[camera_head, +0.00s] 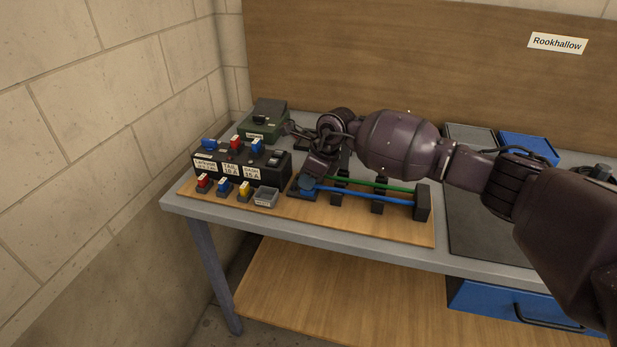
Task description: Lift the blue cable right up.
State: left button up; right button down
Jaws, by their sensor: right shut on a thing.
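The blue cable (365,196) lies in a nearly straight line above the wooden board (340,224), through black holders, from a blue end piece at left to a black block (422,203) at right. A green cable (385,186) runs beside it, farther back. My right gripper (306,183) reaches down from the right onto the blue cable's left end and is shut on it. The fingertips are small and partly hidden by the gripper body. My left gripper is not in view.
A black fuse box (240,174) with coloured fuses stands left of the gripper. Spare fuses (223,186) and a small grey tray (266,196) sit in front of it. A green box (264,121) stands behind. A dark mat (485,236) lies at right.

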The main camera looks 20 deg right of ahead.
jog(key=shift+r, duration=0.15)
jog(key=shift+r, duration=0.3)
jog(key=s+d+r+t+y+p, duration=0.1)
jog(key=s+d+r+t+y, duration=0.1)
jog(key=r, duration=0.6)
jog(key=s+d+r+t+y+p, duration=0.1)
jog(key=d+r+y, duration=0.3)
jog(key=r, duration=0.4)
jog(key=shift+s+t+y, duration=0.3)
jog(key=shift+s+t, duration=0.25)
jog(key=shift+t, duration=0.15)
jog(key=shift+d, duration=0.1)
jog(key=c, duration=1.3)
grip_release()
jog(key=shift+o, duration=0.3)
jog(key=shift+s+d, duration=0.1)
